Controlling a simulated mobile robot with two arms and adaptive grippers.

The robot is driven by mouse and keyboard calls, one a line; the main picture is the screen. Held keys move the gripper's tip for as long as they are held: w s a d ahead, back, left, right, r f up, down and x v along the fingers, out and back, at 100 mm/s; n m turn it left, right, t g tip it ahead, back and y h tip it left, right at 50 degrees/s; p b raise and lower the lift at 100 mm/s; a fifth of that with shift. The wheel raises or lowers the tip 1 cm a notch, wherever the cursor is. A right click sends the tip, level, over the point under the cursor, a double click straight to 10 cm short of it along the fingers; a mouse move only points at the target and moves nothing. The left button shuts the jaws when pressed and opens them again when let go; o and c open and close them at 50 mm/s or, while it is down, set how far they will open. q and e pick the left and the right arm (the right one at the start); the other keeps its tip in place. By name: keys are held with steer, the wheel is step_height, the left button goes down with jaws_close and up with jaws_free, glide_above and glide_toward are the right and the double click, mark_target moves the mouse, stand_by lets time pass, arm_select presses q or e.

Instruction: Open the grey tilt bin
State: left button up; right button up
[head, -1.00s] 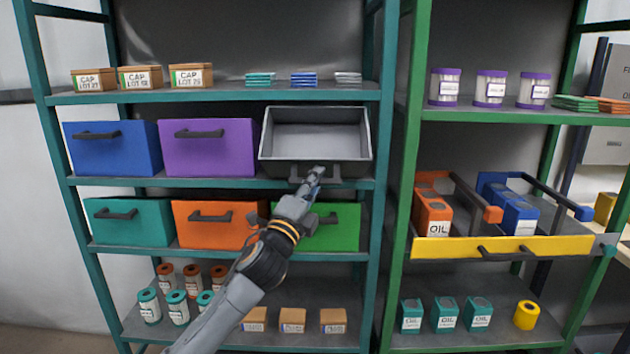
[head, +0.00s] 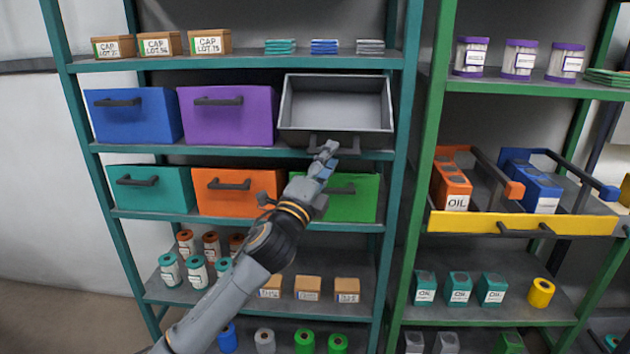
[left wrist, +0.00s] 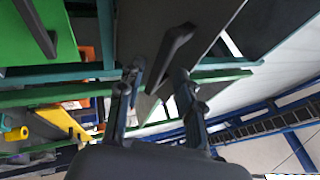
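The grey tilt bin (head: 335,104) is at the right end of the upper bin row in the head view. It is tilted forward, its empty inside showing. Its dark handle (head: 350,142) is low on the front face. My left gripper (head: 327,153) is just below and left of the handle, overlapping it in the head view. In the left wrist view, its fingers (left wrist: 160,74) are apart, and the dark handle (left wrist: 174,50) lies across the gap and past the fingertips, not clamped. Contact cannot be told. My right gripper is not in view.
Purple (head: 227,115) and blue (head: 132,115) bins sit closed to the left. The green bin (head: 350,203) is directly below, partly behind my left gripper. A green rack post (head: 425,165) stands to the right, and a yellow-fronted tray (head: 520,224) with oil containers is beyond it.

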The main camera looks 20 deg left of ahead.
arm_select(q)
steer(key=v, duration=0.8)
steer(key=shift+s+f, duration=0.15)
steer(key=shift+s, duration=0.2)
steer(key=shift+a, duration=0.1)
